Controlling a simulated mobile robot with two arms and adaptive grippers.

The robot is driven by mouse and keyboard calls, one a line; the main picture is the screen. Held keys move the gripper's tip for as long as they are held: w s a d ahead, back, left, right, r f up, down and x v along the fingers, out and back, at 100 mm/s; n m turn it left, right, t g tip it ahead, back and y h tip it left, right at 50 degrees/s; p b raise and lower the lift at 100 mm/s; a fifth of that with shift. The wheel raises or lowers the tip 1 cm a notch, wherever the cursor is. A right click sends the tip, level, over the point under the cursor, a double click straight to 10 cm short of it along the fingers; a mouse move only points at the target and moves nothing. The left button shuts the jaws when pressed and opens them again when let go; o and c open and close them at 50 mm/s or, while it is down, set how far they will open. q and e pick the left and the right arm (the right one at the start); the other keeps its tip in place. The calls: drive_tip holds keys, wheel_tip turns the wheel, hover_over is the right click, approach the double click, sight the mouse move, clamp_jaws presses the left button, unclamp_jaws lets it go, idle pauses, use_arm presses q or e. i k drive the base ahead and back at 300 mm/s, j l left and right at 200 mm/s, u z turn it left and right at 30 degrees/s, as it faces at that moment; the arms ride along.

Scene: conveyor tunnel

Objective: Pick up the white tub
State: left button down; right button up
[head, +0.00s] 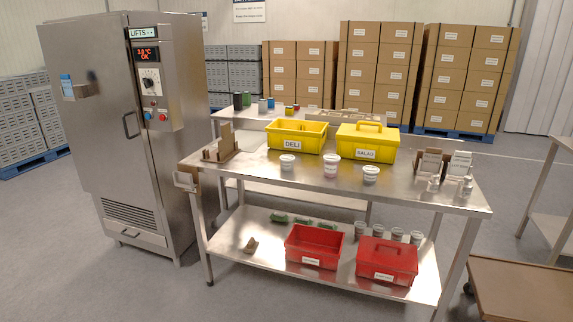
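Three white tubs stand on the steel table: a short one on the left (288,164), a taller one in the middle (331,166) and a short one on the right (370,175). All three are upright, apart from each other and in front of the yellow boxes. More small light tubs (397,234) stand in a row on the lower shelf. I cannot tell from this view which white tub is meant. Neither of my grippers is in view.
A yellow open bin marked DELI (297,145) and a lidded yellow box marked SALAD (364,153) stand behind the tubs. Small bottles (466,187) stand at the right end. A red bin (314,260) and red lidded box (387,277) sit below. A steel cabinet (95,150) stands left.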

sight(288, 160)
drive_tip(key=i+l+u, duration=0.15)
drive_tip(key=i, duration=0.3)
drive_tip(key=i+u, duration=0.2)
drive_tip(key=i, duration=0.3)
